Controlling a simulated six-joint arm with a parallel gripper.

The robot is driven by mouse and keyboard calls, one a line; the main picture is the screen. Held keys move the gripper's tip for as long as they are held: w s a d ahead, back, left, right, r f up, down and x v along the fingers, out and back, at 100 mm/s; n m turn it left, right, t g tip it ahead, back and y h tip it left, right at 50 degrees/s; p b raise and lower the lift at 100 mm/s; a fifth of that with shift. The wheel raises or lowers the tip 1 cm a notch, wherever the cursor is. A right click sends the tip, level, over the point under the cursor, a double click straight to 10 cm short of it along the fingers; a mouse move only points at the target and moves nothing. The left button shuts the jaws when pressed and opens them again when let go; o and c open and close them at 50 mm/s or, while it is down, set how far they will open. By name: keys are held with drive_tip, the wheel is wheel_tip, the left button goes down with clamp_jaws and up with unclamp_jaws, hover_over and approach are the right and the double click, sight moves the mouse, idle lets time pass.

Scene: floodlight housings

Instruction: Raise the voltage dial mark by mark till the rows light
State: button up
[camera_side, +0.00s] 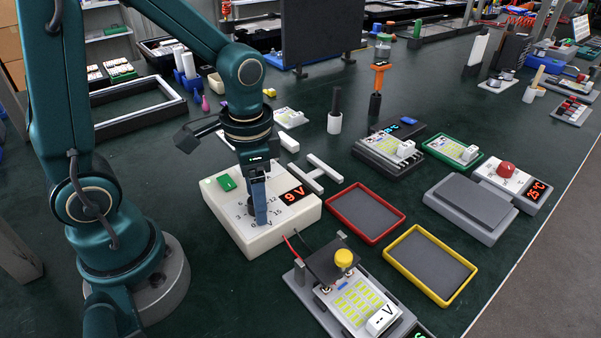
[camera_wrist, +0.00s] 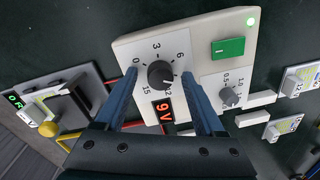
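The cream power supply (camera_side: 285,219) stands left of centre; its red display (camera_side: 292,195) reads 9 V, also in the wrist view (camera_wrist: 164,112). The voltage dial (camera_wrist: 160,74) is a dark round knob with marks from 0 to 15; its pointer is hard to read, and the 9 mark is hidden. My gripper (camera_wrist: 160,77) points down over the dial, one finger each side, with visible gaps. In the side view my gripper (camera_side: 260,215) hides the dial. The test board (camera_side: 360,304) has pale yellow-green rows and a "-- V" card; I cannot tell whether they are lit.
A green switch (camera_wrist: 228,48) and a smaller knob (camera_wrist: 230,97) sit beside the dial. Red (camera_side: 402,216) and yellow (camera_side: 469,280) trays lie right.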

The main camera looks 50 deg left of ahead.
drive_tip(key=shift+d+r, duration=0.15)
drive_tip(key=shift+r, duration=2.4)
drive_tip(key=shift+r, duration=0.4)
drive_tip(key=s+d+r+n+t, duration=0.2)
drive_tip(key=s+r+n+t, duration=0.1)
drive_tip(key=s+r+t, duration=0.1)
drive_tip(key=shift+s+n+t+h, duration=0.3)
drive_tip(key=shift+s+n+t, duration=0.1)
drive_tip(key=shift+t, duration=0.3)
drive_tip(key=shift+r, duration=0.1)
idle(1.9)
